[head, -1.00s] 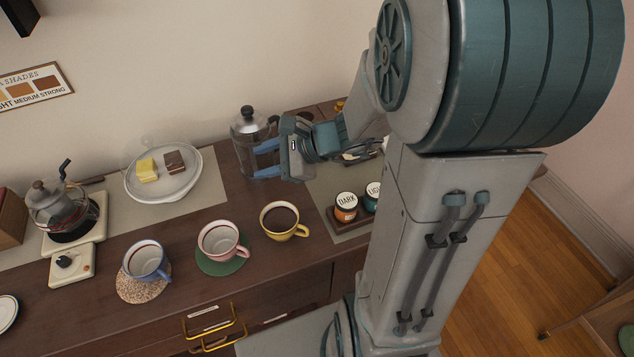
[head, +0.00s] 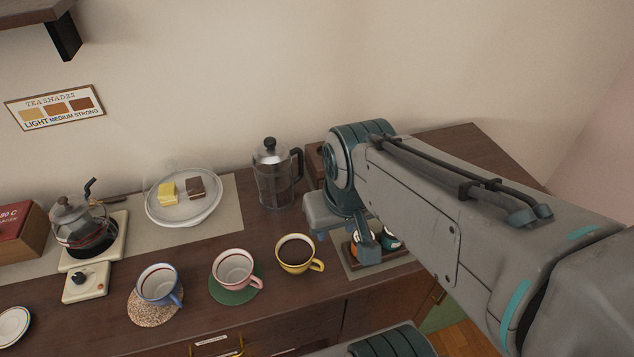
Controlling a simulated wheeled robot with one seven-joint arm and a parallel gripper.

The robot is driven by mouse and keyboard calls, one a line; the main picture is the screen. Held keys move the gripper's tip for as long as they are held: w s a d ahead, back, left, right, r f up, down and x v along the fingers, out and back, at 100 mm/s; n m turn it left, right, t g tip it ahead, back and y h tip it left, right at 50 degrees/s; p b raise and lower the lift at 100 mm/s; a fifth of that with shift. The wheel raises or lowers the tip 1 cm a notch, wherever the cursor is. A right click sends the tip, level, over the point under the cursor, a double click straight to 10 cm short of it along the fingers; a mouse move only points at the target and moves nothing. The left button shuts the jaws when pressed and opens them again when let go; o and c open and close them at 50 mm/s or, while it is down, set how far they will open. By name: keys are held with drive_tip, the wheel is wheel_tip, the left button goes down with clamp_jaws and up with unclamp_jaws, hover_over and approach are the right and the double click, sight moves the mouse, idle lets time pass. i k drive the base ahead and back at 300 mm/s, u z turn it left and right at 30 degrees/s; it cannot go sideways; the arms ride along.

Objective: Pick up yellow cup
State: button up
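The yellow cup (head: 281,262) stands upright on the dark wooden counter (head: 222,322) and holds a dark liquid. Its handle points right. My gripper (head: 346,243) points down just right of the cup, in front of the jars. Its two fingers are spread with a gap between them and nothing visible in it. It appears apart from the cup. My arm covers the counter to the right.
A pink cup (head: 232,269) on a green coaster and a blue cup (head: 159,285) on a speckled coaster stand left of it. A French press (head: 273,180) stands behind. Labelled jars (head: 391,241) sit partly hidden by my gripper. A cake plate (head: 183,210) is at back left.

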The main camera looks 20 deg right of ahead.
sight(295, 252)
drive_tip(key=u, duration=0.2)
drive_tip(key=k, duration=1.05)
drive_tip(key=u, duration=1.3)
